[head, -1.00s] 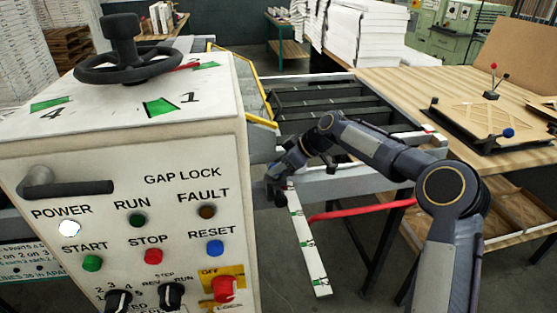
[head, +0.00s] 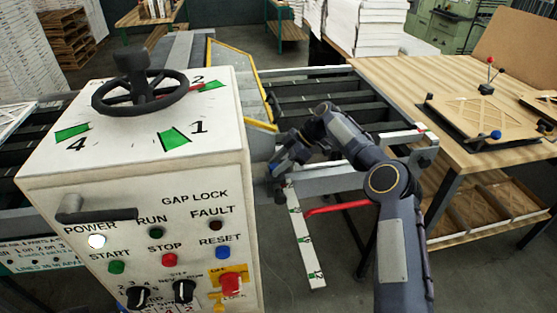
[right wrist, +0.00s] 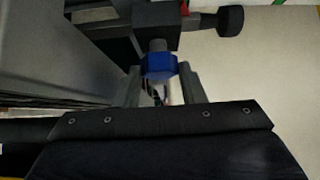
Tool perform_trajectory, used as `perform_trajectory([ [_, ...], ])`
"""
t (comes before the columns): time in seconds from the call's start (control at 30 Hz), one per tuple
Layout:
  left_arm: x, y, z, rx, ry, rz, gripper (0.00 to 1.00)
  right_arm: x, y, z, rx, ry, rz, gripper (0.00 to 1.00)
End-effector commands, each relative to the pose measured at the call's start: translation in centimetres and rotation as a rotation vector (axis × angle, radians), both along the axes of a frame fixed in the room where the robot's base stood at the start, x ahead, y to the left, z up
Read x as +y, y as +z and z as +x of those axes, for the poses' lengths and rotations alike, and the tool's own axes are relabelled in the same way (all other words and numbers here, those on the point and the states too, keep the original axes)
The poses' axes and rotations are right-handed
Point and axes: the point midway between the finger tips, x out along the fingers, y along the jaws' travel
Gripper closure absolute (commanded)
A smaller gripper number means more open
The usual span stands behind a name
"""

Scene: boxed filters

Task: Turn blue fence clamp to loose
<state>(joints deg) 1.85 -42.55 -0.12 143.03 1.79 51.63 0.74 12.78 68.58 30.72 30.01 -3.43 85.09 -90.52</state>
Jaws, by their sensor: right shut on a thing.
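The blue fence clamp (right wrist: 159,66) shows in the right wrist view as a blue knob on a short grey stem below a dark block. My right gripper (right wrist: 158,84) has one finger on each side of the blue knob and is shut on it. In the head view my right gripper (head: 279,172) is at the upper end of a white marked strip (head: 305,240), just right of the control cabinet. The clamp is hidden behind the gripper there. Which way the clamp is set cannot be told. My left gripper is not in view.
The control cabinet (head: 150,215) with a handwheel (head: 140,92) stands close on the left of the gripper. A red bar (head: 338,207) lies right of the strip. A wooden table (head: 400,80) with a fixture stands at right. Dark rollers (head: 315,100) lie behind.

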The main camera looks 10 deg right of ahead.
Motion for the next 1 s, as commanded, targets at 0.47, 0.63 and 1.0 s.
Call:
perform_trajectory([
  [0.47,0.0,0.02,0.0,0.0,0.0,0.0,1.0,-0.06,-0.13,-0.03,0.001,0.004,-0.003,0.52],
  [0.63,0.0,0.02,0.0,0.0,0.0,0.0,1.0,-0.04,-0.08,0.01,0.0,0.003,-0.002,0.42],
  [1.0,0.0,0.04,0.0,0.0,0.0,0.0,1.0,-0.01,0.08,0.1,-0.004,0.0,0.0,0.42],
])
